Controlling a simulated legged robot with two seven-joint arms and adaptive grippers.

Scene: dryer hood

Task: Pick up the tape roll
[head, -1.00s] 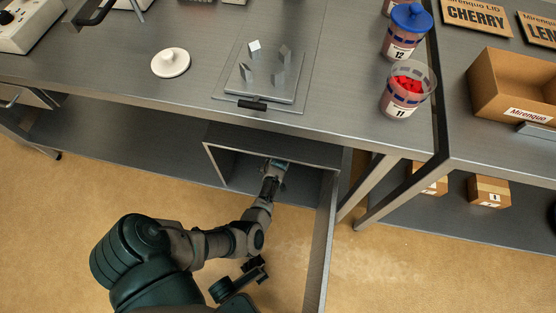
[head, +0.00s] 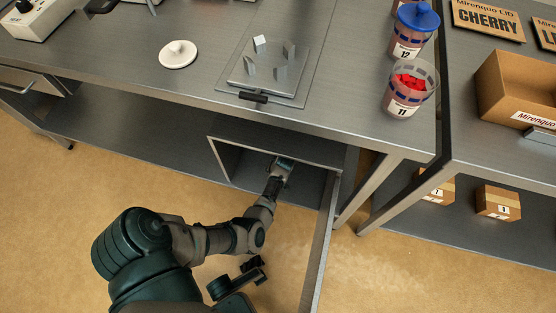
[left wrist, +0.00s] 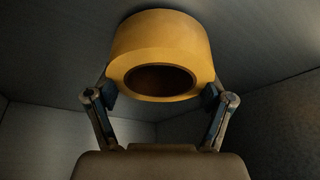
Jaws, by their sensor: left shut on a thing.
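In the left wrist view, a yellow tape roll (left wrist: 160,45) with a dark round hole sits between the two fingers of my left gripper (left wrist: 160,95). The finger pads press on its left and right sides, so the gripper is shut on it. In the head view, my left gripper (head: 283,165) reaches inside the open grey cabinet (head: 225,162) under the table. The roll cannot be made out in the head view.
The cabinet walls and top surround my left gripper closely. Its open door (head: 322,240) stands out on the right. Above is the metal table (head: 130,60) with a white lid (head: 178,54), a plate with upright blocks (head: 268,75) and jars (head: 408,90). The floor in front is clear.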

